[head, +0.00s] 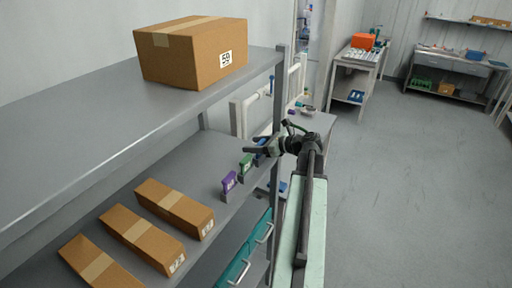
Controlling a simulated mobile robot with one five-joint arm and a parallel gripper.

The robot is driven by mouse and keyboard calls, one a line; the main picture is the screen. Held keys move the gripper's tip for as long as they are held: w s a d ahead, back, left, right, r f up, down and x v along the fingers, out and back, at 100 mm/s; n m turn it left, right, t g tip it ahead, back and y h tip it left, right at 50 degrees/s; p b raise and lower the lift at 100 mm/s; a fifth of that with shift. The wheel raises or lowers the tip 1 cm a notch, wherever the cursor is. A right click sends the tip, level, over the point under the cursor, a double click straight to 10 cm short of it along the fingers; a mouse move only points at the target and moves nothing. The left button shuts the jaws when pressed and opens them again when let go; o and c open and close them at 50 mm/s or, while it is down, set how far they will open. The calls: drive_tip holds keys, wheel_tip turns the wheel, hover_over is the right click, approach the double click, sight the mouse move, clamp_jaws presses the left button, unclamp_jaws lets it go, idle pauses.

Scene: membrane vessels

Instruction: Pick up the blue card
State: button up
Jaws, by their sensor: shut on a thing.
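The blue card (260,158) is at the right edge of the middle shelf, at the far end of a short row with a green card (246,166) and a purple card (230,183). My gripper (256,146) reaches in from the right and is shut on the blue card. The gripper covers much of the blue card, so I cannot tell whether its lower edge touches the shelf.
The grey shelf (190,165) also bears several long brown boxes (175,208). A large box marked 59 (192,52) stands on the upper shelf. Teal drawers (245,255) are below. A workbench (357,67) stands behind; the floor at right is clear.

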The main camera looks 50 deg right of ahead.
drive_tip(key=f+p+v, duration=0.1)
drive_tip(key=p+v, duration=0.3)
drive_tip(key=v, duration=1.2)
drive_tip(key=shift+s+d, duration=0.4)
drive_tip(key=shift+d, duration=0.05)
idle(0.5)
